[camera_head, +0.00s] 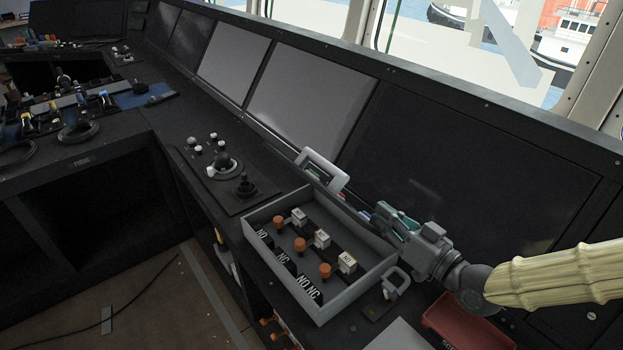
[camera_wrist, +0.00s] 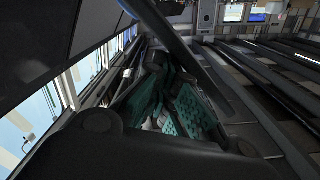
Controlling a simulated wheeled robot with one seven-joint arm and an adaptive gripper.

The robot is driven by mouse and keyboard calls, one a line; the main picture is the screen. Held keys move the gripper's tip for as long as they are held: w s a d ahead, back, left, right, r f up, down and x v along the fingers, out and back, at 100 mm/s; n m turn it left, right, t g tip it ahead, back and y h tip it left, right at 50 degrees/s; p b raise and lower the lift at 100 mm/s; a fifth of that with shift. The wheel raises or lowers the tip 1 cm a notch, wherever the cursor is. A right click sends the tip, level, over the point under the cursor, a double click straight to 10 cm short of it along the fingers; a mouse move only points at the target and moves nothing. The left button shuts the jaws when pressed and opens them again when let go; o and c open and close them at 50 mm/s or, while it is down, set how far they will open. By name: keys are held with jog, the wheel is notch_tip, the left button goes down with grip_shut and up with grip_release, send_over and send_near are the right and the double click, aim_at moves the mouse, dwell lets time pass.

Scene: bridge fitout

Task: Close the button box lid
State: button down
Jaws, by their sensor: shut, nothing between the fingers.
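The button box (camera_head: 352,291) is a grey open-topped box on the console, with orange and white buttons and "NO"/"NC" labels inside. Its lid (camera_head: 325,188) stands open along the far side, seen nearly edge-on, with a pale rectangular handle (camera_head: 341,181) at its upper left. My gripper (camera_head: 384,213) is shut and empty at the box's far right corner, by the right end of the lid. Whether it touches the lid I cannot tell. In the wrist view its teal-padded fingers (camera_wrist: 176,108) show beside a dark diagonal bar that may be the lid's edge.
A joystick panel (camera_head: 229,178) lies left of the box. A small grey handle (camera_head: 397,282) stands close to its right side, and a red tray (camera_head: 466,322) lies under my forearm. Sloped dark screens (camera_head: 310,95) rise behind. The space above the box is clear.

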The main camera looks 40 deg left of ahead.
aim_at(378, 233)
jog(key=shift+s, duration=0.1)
jog(key=shift+s+a+f+b, duration=0.15)
jog(key=shift+s+f+b, duration=0.5)
jog(key=shift+s, duration=0.1)
jog(key=shift+s+f, duration=0.2)
jog(key=shift+s, duration=0.3)
jog(key=shift+s+a+f+b, duration=0.2)
jog(key=shift+s+f+b, duration=0.9)
